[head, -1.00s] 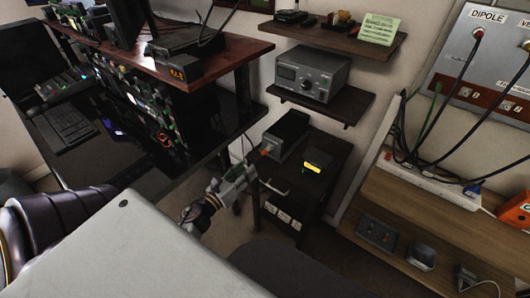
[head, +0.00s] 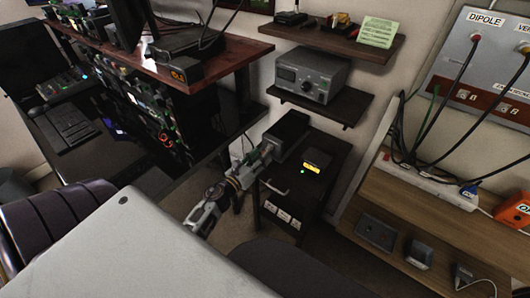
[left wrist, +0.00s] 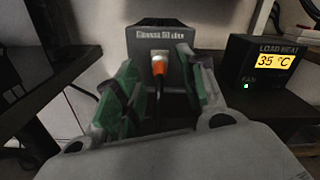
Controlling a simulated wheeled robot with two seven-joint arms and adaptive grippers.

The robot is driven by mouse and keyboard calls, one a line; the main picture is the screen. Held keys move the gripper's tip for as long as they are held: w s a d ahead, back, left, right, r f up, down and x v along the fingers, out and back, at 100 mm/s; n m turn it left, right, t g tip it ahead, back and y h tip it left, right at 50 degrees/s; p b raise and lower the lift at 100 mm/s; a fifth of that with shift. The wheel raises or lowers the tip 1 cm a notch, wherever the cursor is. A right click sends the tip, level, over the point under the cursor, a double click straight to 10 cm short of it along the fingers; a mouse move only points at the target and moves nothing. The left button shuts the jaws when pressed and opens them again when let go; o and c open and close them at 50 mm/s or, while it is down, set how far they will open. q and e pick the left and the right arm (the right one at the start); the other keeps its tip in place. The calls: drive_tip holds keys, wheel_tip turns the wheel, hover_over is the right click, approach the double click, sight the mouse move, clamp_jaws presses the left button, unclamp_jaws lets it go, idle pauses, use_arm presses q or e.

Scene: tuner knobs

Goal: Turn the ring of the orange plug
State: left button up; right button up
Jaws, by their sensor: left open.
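The orange plug (left wrist: 159,68) sits in the front of a dark grey box (left wrist: 157,38) in the left wrist view, with a silvery metal ring (left wrist: 158,55) at its box end and a dark cable below. The same box (head: 287,130) shows in the head view, where my gripper hides the plug. My left gripper (head: 262,155) is open in front of the box. In the left wrist view its green-padded fingers (left wrist: 160,72) stand on either side of the plug, with gaps visible. I cannot tell whether the fingertips reach the ring's depth. My right gripper is not in view.
A small black unit (head: 317,160) with a yellow display stands right of the box; it reads 35 °C in the left wrist view (left wrist: 276,62). Both stand on a dark cabinet (head: 325,180). A shelf (head: 340,107) hangs above, and a desk (head: 215,65) stands left.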

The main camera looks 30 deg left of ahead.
sight(269, 149)
use_arm(q)
drive_tip(key=shift+w+d, duration=0.15)
drive_tip(key=shift+w, duration=1.5)
clamp_jaws()
